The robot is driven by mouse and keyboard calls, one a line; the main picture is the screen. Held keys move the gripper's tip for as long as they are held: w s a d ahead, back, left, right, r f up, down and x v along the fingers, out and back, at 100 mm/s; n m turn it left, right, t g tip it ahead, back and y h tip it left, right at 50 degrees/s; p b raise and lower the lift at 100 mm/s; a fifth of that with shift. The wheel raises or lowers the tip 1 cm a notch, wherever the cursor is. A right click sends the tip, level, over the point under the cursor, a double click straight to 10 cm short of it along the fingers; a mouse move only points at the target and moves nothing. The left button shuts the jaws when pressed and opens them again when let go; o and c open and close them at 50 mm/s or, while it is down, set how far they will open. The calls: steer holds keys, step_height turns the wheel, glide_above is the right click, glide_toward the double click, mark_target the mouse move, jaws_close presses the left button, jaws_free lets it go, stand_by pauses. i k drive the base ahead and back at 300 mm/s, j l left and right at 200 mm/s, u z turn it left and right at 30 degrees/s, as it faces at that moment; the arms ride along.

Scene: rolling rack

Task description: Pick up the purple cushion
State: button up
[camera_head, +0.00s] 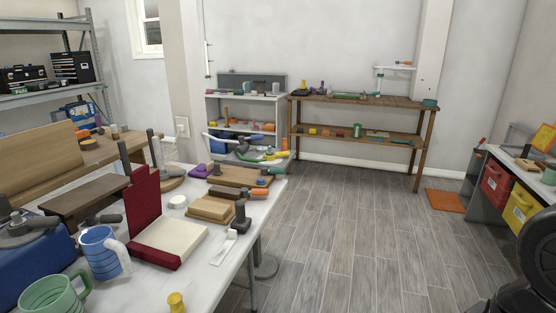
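A small purple object (201,171) lies at the far end of the white table, at the left end of a brown wooden board. It is the clearest purple thing in view, but it is too small to tell for sure that it is a cushion. My gripper is not in view.
The white table (197,258) is crowded with a blue mug (100,252), a green mug (54,297), an open red box (146,215) and stacked wooden blocks (212,209). A wooden shelf unit (362,103) stands at the back wall. The wood-plank floor (345,230) is clear in the middle.

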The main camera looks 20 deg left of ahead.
mark_target(203, 170)
steer(key=i, duration=1.6)
steer(key=i+u, duration=0.45)
steer(key=i+l+u, duration=0.2)
steer(key=u, duration=0.2)
steer(key=i+u, duration=0.2)
steer(key=u, duration=0.2)
steer(key=i+u, duration=0.25)
steer(key=u, duration=0.2)
steer(key=i+u, duration=0.2)
steer(key=u, duration=0.2)
steer(key=i+l+u, duration=0.2)
steer(key=u, duration=0.25)
